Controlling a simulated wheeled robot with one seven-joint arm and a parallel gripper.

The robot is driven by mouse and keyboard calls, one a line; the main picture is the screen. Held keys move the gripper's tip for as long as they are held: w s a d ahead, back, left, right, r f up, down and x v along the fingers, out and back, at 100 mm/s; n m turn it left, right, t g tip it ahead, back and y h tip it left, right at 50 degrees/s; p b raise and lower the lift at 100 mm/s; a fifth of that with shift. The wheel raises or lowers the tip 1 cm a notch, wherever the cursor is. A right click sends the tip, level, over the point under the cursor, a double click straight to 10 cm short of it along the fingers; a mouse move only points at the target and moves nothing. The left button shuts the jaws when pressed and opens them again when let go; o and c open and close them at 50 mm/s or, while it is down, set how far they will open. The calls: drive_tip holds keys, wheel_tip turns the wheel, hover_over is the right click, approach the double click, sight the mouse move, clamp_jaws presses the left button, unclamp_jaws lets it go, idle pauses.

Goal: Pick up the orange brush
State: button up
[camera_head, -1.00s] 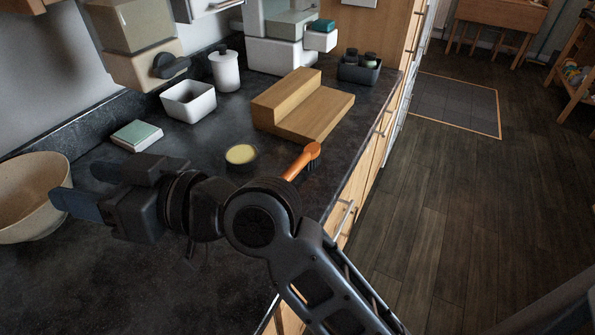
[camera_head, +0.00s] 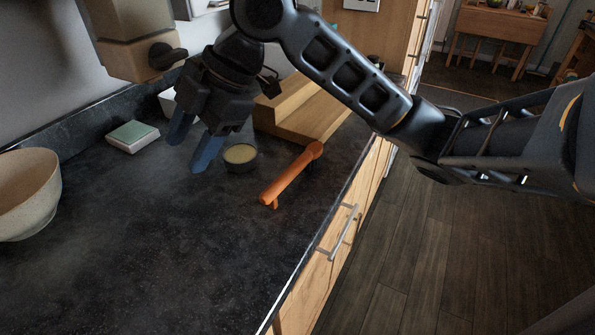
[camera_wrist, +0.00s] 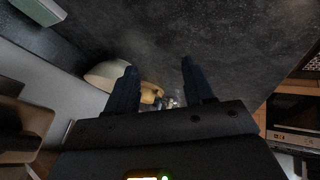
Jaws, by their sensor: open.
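The orange brush (camera_head: 288,177) lies on the dark countertop near its front edge, with its round head toward the wooden step block. In the head view my gripper (camera_head: 191,150) is above the counter, to the left of the brush and apart from it. Its two blue fingers point down and are spread with nothing between them. The wrist view shows the same open fingers (camera_wrist: 160,82). The brush does not show in the wrist view.
A small dark bowl with yellow contents (camera_head: 240,157) stands between my gripper and the brush. A wooden step block (camera_head: 314,117) is behind. A green-and-white box (camera_head: 132,136) and a large beige bowl (camera_head: 28,194) are at left. The front counter is clear.

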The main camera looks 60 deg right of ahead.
sight(300, 159)
drive_tip(key=s+d+f+g+h, duration=0.1)
drive_tip(key=s+d, duration=0.2)
drive_tip(key=d, duration=0.1)
drive_tip(key=s+d+f+g+h, duration=0.1)
drive_tip(key=s+d+g+h, duration=0.1)
drive_tip(key=d, duration=0.3)
drive_tip(key=s+d+f+g+h+b, duration=0.1)
drive_tip(key=s+d+g+h, duration=0.1)
drive_tip(key=s+d, duration=0.2)
drive_tip(key=shift+s+d+f+n, duration=0.15)
drive_tip(key=shift+d+n, duration=0.25)
drive_tip(key=shift+d, duration=0.25)
drive_tip(key=shift+s+d+f, duration=0.1)
drive_tip(key=shift+s+f, duration=0.05)
drive_tip(key=shift+f, duration=1.75)
drive_tip(key=shift+s+d+f, duration=0.1)
drive_tip(key=shift+f, duration=1.75)
drive_tip(key=shift+a, duration=0.1)
drive_tip(key=shift+c, duration=0.4)
clamp_jaws()
